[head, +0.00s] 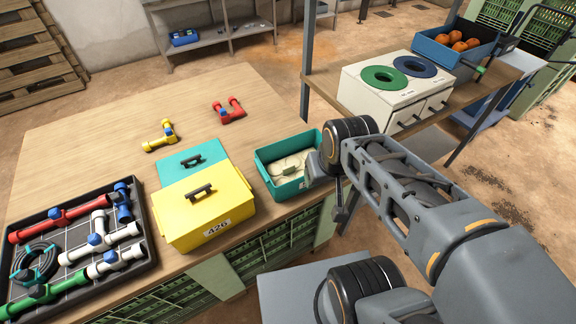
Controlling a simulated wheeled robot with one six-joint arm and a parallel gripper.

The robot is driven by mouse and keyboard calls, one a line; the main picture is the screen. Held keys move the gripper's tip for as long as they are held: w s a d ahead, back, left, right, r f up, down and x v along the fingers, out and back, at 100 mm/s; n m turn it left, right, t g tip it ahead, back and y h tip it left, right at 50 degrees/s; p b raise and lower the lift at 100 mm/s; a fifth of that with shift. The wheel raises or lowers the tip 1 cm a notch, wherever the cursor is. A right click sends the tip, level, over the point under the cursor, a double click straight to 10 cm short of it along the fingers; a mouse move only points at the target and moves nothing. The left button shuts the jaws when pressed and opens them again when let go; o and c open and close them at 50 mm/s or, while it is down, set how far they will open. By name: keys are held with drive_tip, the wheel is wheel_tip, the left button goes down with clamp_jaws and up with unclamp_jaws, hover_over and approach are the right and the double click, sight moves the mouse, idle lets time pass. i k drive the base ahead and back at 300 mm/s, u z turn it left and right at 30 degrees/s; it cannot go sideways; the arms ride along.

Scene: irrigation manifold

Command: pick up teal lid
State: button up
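The teal lid (206,150) with a dark handle lies behind the yellow box (208,222). The box hides its near part. An open teal box (280,189) stands to the right of the lid, with pale contents inside. My gripper (325,185) is at the right side of the teal box, apart from the lid. My wrist covers much of it, so its fingers and whether they are open cannot be made out.
The yellow box, lidded and marked 426, stands close to the lid. A black tray (148,262) of pipe fittings is at left. A yellow fitting (160,137) and a red fitting (229,111) lie beyond the lid. The wooden table (90,125) is clear at the far left.

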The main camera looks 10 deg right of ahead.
sight(178, 167)
drive_tip(key=k, duration=1.05)
drive_tip(key=u, duration=0.9)
drive_tip(key=i, duration=1.4)
drive_tip(key=z, duration=0.3)
